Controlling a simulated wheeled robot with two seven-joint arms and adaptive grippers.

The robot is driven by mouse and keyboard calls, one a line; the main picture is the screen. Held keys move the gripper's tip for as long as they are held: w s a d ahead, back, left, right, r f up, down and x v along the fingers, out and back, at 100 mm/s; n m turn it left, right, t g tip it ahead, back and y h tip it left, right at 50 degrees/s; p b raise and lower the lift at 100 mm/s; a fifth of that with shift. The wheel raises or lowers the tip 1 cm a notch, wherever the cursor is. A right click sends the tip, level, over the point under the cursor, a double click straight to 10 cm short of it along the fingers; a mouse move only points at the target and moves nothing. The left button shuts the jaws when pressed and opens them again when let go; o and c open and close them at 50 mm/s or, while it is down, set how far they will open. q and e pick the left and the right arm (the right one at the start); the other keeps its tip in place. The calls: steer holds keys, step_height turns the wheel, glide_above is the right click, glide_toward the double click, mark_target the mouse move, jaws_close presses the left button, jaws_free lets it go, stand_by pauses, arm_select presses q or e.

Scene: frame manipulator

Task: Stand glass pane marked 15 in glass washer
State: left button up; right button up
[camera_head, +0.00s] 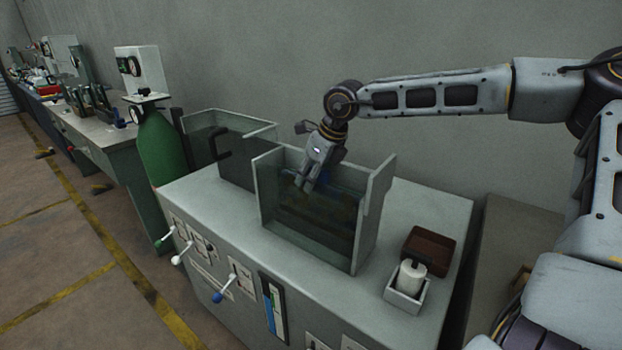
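A glass-walled tank (310,228) with pale edges stands on top of a grey machine cabinet (430,210), which seems to be the glass washer. My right gripper (308,184) points down into the tank from above, near its back left part. Its fingers show partly through or against the glass, and whether they hold anything is unclear. The inside of the tank is dark and murky. I cannot make out a pane or a number 15. My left gripper is not in view.
A second open tank (262,134) stands behind left, with a dark handle. A small box with a white cylinder (410,277) and a brown box (428,252) sit at the right of the cabinet top. A green gas bottle (160,145) stands left. Levers line the cabinet front.

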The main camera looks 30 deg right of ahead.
steer(key=shift+v, duration=5.65)
steer(key=shift+f, duration=0.1)
